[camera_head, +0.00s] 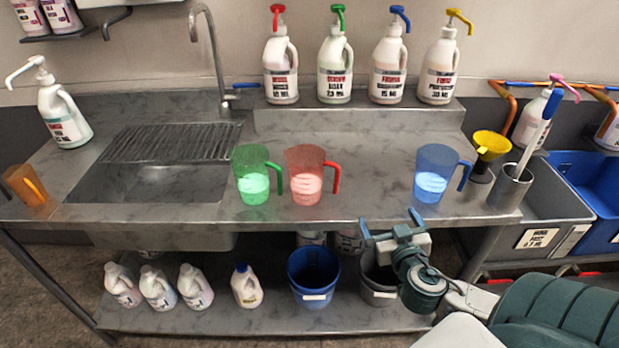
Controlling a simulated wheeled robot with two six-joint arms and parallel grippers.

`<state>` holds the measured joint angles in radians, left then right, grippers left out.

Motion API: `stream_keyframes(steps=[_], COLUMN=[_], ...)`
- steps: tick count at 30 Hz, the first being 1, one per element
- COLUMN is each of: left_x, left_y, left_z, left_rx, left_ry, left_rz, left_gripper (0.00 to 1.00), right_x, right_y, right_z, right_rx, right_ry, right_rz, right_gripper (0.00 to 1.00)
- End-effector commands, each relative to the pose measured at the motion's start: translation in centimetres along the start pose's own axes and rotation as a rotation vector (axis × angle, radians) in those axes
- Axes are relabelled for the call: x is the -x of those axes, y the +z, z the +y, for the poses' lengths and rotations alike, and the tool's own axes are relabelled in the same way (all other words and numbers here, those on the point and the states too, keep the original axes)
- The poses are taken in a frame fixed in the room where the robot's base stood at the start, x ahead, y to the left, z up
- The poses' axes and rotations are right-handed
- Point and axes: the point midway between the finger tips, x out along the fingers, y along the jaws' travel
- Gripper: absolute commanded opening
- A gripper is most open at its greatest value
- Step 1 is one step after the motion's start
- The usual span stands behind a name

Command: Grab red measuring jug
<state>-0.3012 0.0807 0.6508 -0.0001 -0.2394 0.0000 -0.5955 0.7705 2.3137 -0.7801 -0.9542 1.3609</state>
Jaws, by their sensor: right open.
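The red measuring jug (305,176) stands upright on the steel counter, just right of the green measuring jug (252,175). It is see-through, holds some pale liquid, and its handle points right. A blue measuring jug (435,174) stands farther right with its handle to the right. My right gripper (388,226) is open and empty at the counter's front edge, to the right of and nearer than the red jug, in front of the blue jug. My left gripper is not in view.
An orange jug (26,186) stands at the far left beside the sink (150,183). A yellow funnel (490,144) and a steel cup (509,188) stand at the right. Pump bottles line the back ledge (360,114). The counter between the red and blue jugs is clear.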

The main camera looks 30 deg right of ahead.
Motion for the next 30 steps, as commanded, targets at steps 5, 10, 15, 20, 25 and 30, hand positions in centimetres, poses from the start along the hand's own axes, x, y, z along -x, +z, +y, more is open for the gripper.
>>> stream_keyframes(steps=[5,10,15,20,25,30], left_x=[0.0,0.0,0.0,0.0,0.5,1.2], left_y=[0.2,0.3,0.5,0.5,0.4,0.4], left_z=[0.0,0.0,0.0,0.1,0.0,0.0], left_rx=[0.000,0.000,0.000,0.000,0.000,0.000], left_ry=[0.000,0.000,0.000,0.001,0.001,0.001], left_rz=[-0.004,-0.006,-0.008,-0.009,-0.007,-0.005], left_gripper=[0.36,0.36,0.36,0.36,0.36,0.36], right_x=[-1.6,-2.6,-2.8,-2.8,-3.3,-4.0], right_y=[-3.7,-6.9,-8.0,-8.1,-8.2,-8.4], right_z=[-1.2,-3.8,-6.3,-7.2,-7.3,-7.6], right_rx=[-0.033,-0.058,-0.055,-0.048,-0.049,-0.048], right_ry=[-0.158,-0.419,-0.656,-0.751,-0.754,-0.743], right_rz=[0.156,0.254,0.235,0.196,0.185,0.182], right_gripper=[1.00,1.00,1.00,1.00,1.00,1.00])
